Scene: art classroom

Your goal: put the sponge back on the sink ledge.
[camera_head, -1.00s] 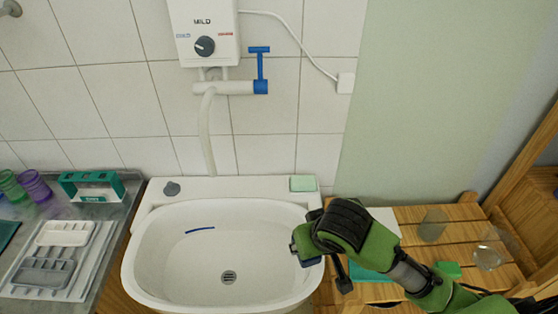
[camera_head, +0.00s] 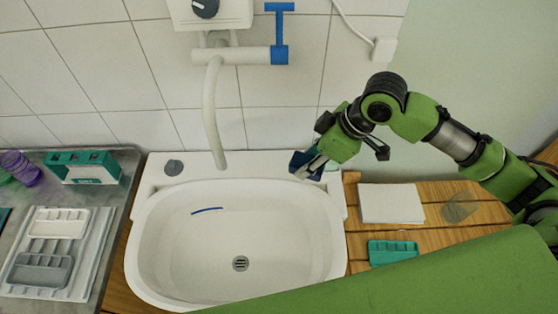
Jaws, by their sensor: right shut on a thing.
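The sponge (camera_head: 298,158) looks dark blue and is held in my right gripper (camera_head: 313,165). The gripper is shut on it, over the right end of the sink ledge (camera_head: 245,162). I cannot tell whether the sponge touches the ledge. The fingers and wrist cover part of the sponge and that corner of the ledge. The white sink (camera_head: 190,260) lies below, with a drain and a blue streak in its bowl. My left gripper is not in view.
A dark grey stopper (camera_head: 174,168) sits at the ledge's left end, and a pale spout (camera_head: 212,120) hangs over its middle. A wooden table (camera_head: 440,241) at right holds white paper (camera_head: 391,203), a teal tray (camera_head: 392,252) and a glass (camera_head: 459,208).

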